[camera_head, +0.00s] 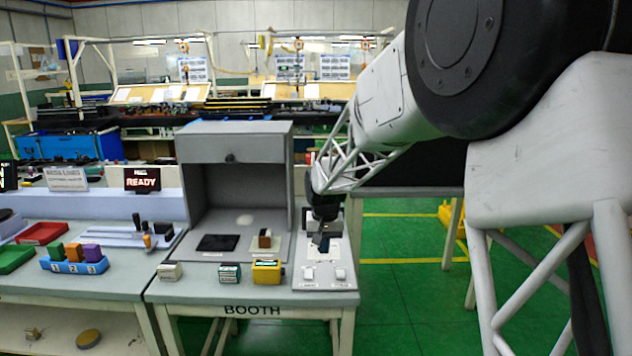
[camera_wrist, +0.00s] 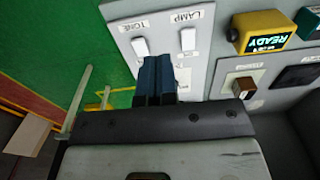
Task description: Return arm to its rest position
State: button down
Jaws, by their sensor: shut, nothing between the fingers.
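My gripper (camera_head: 322,243) is above the right side of the booth table (camera_head: 225,291), over a light panel (camera_head: 325,284) with two white rocker switches. In the wrist view the dark blue fingers of my gripper (camera_wrist: 154,80) are together and empty, pointing at the panel. The switch under the label LAMP (camera_wrist: 188,39) and the switch under the label TONE (camera_wrist: 141,47) show beyond the fingertips. I cannot tell whether the fingers touch the panel. My arm reaches in from the upper right in the head view.
A grey booth hood (camera_head: 237,145) stands just left of my gripper. A blue rack (camera_head: 75,265) of coloured blocks is at left. Green floor lies open to the right.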

jog(key=s+d+r, duration=0.3)
jog(key=s+r, duration=0.1)
jog(key=s, duration=0.2)
jog(key=s+d+r, duration=0.3)
jog(key=s+d, duration=0.1)
jog(key=s, duration=0.2)
jog(key=s+d, duration=0.3)
jog(key=s, duration=0.8)
jog(key=s+d+t, duration=0.1)
jog(key=s+d, duration=0.2)
jog(key=s, duration=0.8)
jog(key=s+d+r+t, duration=0.1)
jog(key=s+d, duration=0.2)
jog(key=s, duration=0.8)
jog(key=shift+d, duration=0.15)
jog(key=shift+r, duration=0.15)
